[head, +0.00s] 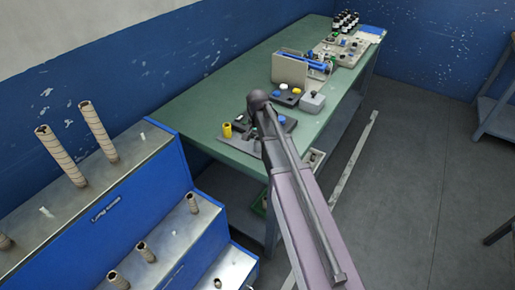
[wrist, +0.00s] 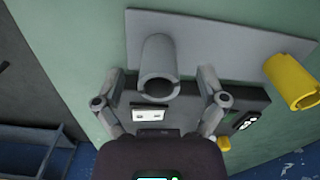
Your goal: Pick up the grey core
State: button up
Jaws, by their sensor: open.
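The grey core (wrist: 157,65) is a short hollow cylinder, standing on a grey plate (wrist: 205,38) in the wrist view, its open end towards the camera. My gripper (wrist: 161,74) is open, with one finger on each side of the core in the picture. A gap shows on both sides, and the fingers do not visibly touch it. In the head view my arm covers this spot, and I cannot make out the grey core there.
A yellow core (wrist: 291,82) stands on the same plate, to the right; it also shows in the head view (head: 227,131). A dark box with a white label (wrist: 150,114) lies beside the plate. The green bench (head: 215,100) carries several devices farther back. Blue stepped racks (head: 150,200) with brown tubes stand at left.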

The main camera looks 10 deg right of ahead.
jog(key=shift+f+b, duration=0.7)
jog(key=shift+f, duration=0.3)
jog(key=c, duration=0.9)
